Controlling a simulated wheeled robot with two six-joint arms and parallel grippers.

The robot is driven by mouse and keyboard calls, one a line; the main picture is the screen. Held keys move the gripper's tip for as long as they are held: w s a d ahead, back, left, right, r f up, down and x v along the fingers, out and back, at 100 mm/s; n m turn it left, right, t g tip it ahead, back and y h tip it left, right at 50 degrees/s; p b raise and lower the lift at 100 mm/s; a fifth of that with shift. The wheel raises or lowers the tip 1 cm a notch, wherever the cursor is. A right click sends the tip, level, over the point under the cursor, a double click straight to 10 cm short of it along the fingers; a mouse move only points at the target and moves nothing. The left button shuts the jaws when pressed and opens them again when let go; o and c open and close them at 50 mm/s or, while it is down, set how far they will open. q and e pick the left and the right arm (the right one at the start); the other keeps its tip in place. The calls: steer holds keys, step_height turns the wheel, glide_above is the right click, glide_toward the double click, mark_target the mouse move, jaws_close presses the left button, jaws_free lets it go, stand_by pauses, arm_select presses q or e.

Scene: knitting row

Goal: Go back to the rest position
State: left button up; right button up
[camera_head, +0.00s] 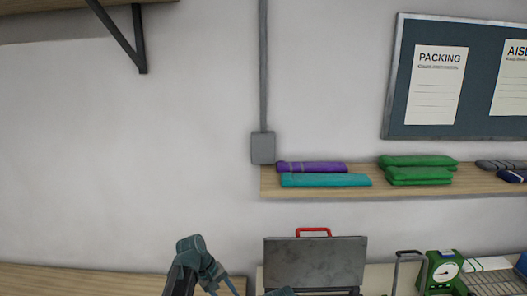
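A teal-grey arm part of mine rises at the lower edge, left of the centre, in the head view. A small piece of teal-grey arm also shows at the bottom edge in front of the grey metal case (315,262). Neither gripper's fingers show in the picture, so I cannot see whether they are open or hold anything.
A wall shelf (420,190) holds purple (312,167), teal (326,180) and green folded bundles (418,175). Below stand the case with a red handle and a green dial scale (442,272). A wooden surface (75,281) at lower left looks clear.

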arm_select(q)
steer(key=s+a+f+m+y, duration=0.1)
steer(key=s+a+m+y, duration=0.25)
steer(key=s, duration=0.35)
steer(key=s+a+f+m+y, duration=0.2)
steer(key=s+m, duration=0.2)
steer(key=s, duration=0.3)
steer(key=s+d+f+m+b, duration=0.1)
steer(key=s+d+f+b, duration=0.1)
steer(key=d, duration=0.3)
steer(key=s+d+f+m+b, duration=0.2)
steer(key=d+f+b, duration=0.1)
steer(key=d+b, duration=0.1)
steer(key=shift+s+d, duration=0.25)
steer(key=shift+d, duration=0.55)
